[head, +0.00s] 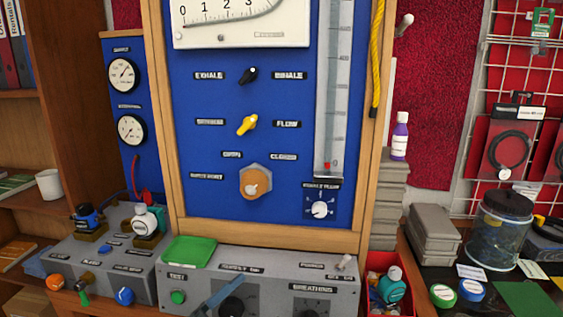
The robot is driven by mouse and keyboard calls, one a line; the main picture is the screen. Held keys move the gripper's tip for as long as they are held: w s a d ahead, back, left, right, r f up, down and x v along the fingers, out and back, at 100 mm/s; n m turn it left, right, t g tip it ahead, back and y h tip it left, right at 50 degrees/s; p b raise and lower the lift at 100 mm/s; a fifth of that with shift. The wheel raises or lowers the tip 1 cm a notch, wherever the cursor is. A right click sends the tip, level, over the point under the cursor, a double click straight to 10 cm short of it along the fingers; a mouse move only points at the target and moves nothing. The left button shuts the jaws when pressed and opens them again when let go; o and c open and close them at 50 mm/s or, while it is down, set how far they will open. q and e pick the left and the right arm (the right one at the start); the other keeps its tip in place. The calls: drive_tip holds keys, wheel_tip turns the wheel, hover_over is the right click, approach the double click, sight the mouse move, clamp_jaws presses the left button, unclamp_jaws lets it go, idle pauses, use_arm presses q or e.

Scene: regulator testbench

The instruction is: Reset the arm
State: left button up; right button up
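Neither of my grippers shows in the head view, and I see no part of my arms. A blue test panel (205,150) in a wooden frame stands in front of me. It carries a black knob (249,75) between two labels, a yellow knob (247,125) between two labels, and an orange-brown round knob (255,181) below. A small white dial (320,209) sits at the lower right. A grey console (335,290) below has a green button (178,297) and black knobs. A blue-grey bar (222,296) slants across its front; I cannot tell what it is.
A green tray (189,251) rests on the console. A red bin (388,275) holds bottles at right.

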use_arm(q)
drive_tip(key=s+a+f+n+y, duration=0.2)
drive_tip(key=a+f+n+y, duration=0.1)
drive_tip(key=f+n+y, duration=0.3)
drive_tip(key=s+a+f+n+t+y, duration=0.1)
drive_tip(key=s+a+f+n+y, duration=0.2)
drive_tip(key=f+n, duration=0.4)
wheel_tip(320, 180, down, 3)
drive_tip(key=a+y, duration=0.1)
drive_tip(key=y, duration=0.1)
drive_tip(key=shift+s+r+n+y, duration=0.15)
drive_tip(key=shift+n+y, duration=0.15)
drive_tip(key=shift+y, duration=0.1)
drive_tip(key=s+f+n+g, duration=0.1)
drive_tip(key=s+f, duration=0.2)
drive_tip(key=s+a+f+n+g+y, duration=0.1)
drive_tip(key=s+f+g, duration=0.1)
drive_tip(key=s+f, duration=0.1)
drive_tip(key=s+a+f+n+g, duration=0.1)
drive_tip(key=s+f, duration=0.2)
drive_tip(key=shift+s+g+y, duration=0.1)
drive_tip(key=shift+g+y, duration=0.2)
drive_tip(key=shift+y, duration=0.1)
